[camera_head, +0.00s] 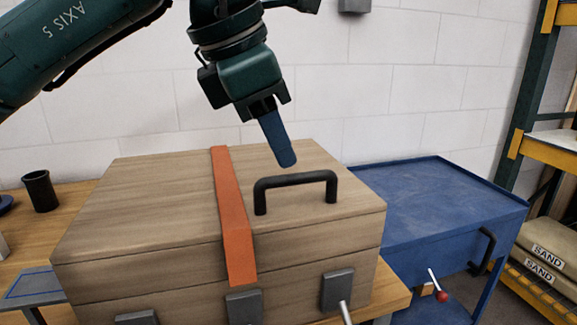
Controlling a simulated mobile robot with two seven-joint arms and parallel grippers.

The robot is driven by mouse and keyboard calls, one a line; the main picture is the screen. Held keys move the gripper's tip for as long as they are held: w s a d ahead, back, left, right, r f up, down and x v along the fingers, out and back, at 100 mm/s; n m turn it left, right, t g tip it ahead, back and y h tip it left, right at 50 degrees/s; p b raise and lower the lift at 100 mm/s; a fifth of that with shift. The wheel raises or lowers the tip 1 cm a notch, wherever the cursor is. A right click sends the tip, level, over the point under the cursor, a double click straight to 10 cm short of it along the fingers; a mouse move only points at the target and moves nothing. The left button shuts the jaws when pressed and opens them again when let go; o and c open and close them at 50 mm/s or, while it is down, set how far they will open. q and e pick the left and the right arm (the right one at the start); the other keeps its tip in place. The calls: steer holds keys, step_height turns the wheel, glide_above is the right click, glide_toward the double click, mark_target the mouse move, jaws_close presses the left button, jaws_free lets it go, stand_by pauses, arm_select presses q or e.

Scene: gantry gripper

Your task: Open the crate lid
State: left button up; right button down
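The wooden crate (150,282) stands on a wooden table, and its lid (150,195) is shut. A black handle (296,181) stands up on the right part of the lid. An orange strap (231,205) runs over the lid and down the front. Grey latches (243,305) sit low on the front; a second (337,290) is to the right. My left gripper (284,160) points down just above and behind the handle, apart from it. Only one blue finger outline shows, so its opening cannot be told. My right gripper is not in view.
A blue cart (430,205) with a red-knobbed lever stands right of the table. A black cup (40,190) stands on the table at left. Shelving with sand bags (548,248) is at far right. A pale block wall (400,95) is behind.

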mark_target(288, 177)
arm_select(q)
steer(key=x, duration=0.5)
jaws_close()
stand_by(0.3)
